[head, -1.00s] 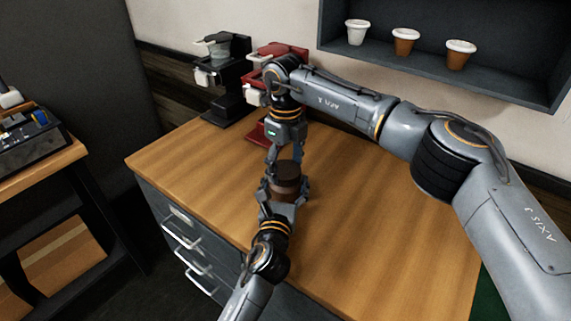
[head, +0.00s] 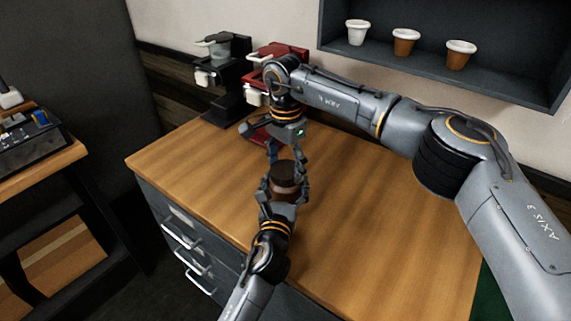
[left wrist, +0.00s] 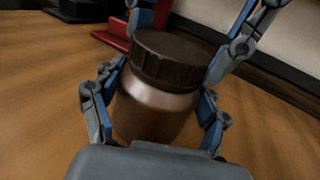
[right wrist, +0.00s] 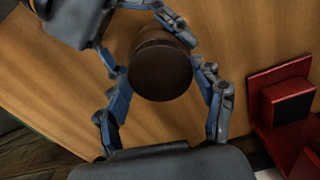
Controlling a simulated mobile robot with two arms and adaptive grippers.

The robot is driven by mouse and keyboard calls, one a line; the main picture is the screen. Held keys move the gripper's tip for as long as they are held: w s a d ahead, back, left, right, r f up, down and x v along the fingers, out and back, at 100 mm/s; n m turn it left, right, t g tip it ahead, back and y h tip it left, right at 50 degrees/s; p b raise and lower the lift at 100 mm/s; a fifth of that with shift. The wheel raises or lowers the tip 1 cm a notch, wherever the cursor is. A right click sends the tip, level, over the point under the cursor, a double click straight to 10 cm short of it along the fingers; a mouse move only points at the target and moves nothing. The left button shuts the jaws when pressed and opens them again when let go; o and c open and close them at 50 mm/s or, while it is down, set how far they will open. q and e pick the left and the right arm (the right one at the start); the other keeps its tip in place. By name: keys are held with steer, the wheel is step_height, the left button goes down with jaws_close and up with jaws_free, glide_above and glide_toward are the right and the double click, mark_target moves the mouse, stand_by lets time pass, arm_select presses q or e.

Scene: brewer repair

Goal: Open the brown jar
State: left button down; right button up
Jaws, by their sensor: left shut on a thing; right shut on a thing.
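The brown jar (head: 284,190) has a glossy brown body and a ridged dark brown lid (head: 285,171). My left gripper (left wrist: 160,108) is shut on the jar's body, one finger on each side. My right gripper (right wrist: 161,84) is shut on the lid from above, with its fingertips at opposite sides of the rim. In the left wrist view the lid (left wrist: 178,58) sits on the body, upright relative to it. Whether its thread is loose cannot be told. The jar is over the wooden counter; its base is hidden by my left gripper.
A red coffee brewer (head: 272,55) and a black brewer (head: 226,75) stand at the counter's back left. A wall shelf (head: 400,68) holds a white cup (head: 356,32) and two brown cups. The counter (head: 380,220) right of the jar is clear.

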mark_target(286, 169)
steer(key=shift+r, duration=0.25)
stand_by(0.3)
steer(key=shift+r, duration=0.9)
steer(key=shift+r, duration=2)
arm_select(q)
jaws_free()
steer(key=shift+s, duration=0.1)
